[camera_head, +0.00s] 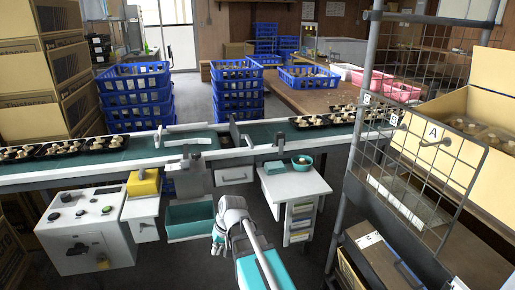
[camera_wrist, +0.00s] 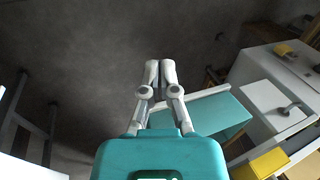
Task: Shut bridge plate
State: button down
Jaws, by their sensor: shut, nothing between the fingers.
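The conveyor (camera_head: 110,158) with a green belt crosses the head view. Near its middle, a narrow grey plate (camera_head: 234,131) stands upright, tilted, at the joint between belt sections; it looks like the bridge plate in a raised position, but I cannot be certain. My gripper (camera_head: 217,240) is in front of and below the conveyor, apart from that plate. In the wrist view my gripper (camera_wrist: 160,66) has both fingertips together, with nothing between them. The plate cannot be made out in the wrist view.
A teal bin (camera_head: 190,220) sits below the conveyor, also in the wrist view (camera_wrist: 215,122). A control box (camera_head: 85,235) stands left, a white drawer cabinet (camera_head: 296,184) right. A wire rack (camera_head: 420,150) rises at right. Blue crates (camera_head: 237,90) stack behind. Dark floor (camera_wrist: 70,50) is open.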

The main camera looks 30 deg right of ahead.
jog(key=w+d+r+m+t+y, duration=0.2)
jog(key=w+d+r+t, duration=0.1)
jog(key=d, duration=0.6)
jog(key=w+d+r+m+t+y, duration=0.2)
jog(key=w+d+r+m+t, duration=0.1)
jog(key=w+d+r, duration=0.3)
jog(key=w+d+r+m+t+y, duration=0.2)
jog(key=w+d, duration=0.5)
jog(key=d, duration=0.5)
jog(key=shift+w+d+r+m+t, duration=0.15)
jog(key=shift+r+m+t, duration=0.1)
jog(key=shift+r+t, duration=0.5)
jog(key=shift+w+d+r+m+t, duration=0.1)
jog(key=shift+r+m+t, duration=0.15)
jog(key=shift+r+t, duration=0.45)
jog(key=d+r+m+t, duration=0.2)
jog(key=d+r+t, duration=0.2)
jog(key=d, duration=0.7)
jog(key=shift+s+r+m, duration=0.25)
jog(key=shift+r+m, duration=0.05)
jog(key=shift+r, duration=0.15)
jog(key=shift+w, duration=0.1)
jog(key=s+a+p+x, duration=0.1)
jog(key=a+x, duration=0.1)
jog(key=x, duration=1)
jog(key=shift+a, duration=0.45)
